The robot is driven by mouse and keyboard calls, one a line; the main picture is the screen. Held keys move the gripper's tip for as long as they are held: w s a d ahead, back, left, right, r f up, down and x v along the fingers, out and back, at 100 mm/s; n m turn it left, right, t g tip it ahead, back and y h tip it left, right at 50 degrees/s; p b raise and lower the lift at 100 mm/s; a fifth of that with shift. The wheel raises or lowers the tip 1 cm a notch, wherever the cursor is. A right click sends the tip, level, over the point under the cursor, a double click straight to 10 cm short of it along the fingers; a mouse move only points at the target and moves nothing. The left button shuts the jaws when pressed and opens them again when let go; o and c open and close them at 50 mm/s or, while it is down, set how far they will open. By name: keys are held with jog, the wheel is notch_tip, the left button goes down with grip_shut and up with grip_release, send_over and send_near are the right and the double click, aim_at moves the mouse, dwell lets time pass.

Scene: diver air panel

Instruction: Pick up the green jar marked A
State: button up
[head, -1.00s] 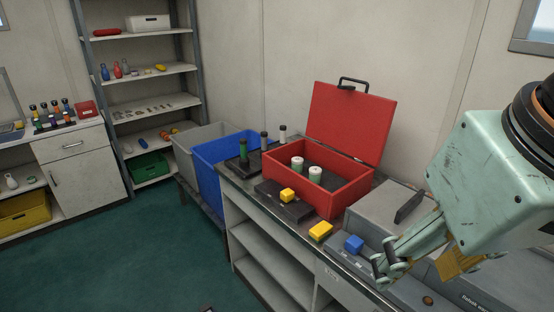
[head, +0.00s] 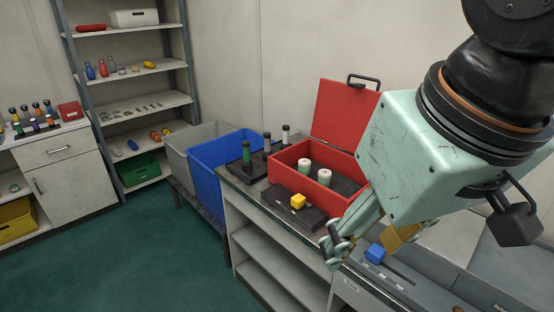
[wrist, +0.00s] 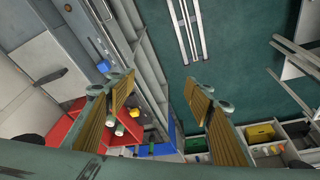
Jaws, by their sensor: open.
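Two jars with white lids and green bodies stand inside the open red case: a rear-left one (head: 304,166) and a front-right one (head: 324,178). No letter is readable on either, so I cannot tell which is A. In the wrist view, two pale round tops (wrist: 119,129) (wrist: 135,112) show just beside my left-hand finger. My gripper (head: 360,244) is open and empty, in front of and to the right of the red case (head: 290,178). In the wrist view, its fingers (wrist: 160,86) are wide apart with nothing between the pads.
The case's raised red lid (head: 338,112) stands at its back. A dark rack with bottles, one green (head: 246,151), is left of the case, near a blue bin (head: 215,170).

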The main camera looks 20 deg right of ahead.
dwell(0.4)
jog(key=w+d+r+n+g+p, duration=0.1)
jog(key=w+d+r, duration=0.15)
jog(key=w, duration=0.75)
jog(key=w+d+r+n+p, duration=0.15)
jog(key=w+r, duration=0.25)
jog(key=w, duration=0.5)
jog(key=n+g+p, duration=0.3)
jog(key=n+p, duration=0.3)
send_over(324, 172)
notch_tip(324, 172, down, 27)
jog(key=shift+w+d, duration=0.15)
jog(key=shift+f, duration=4.2)
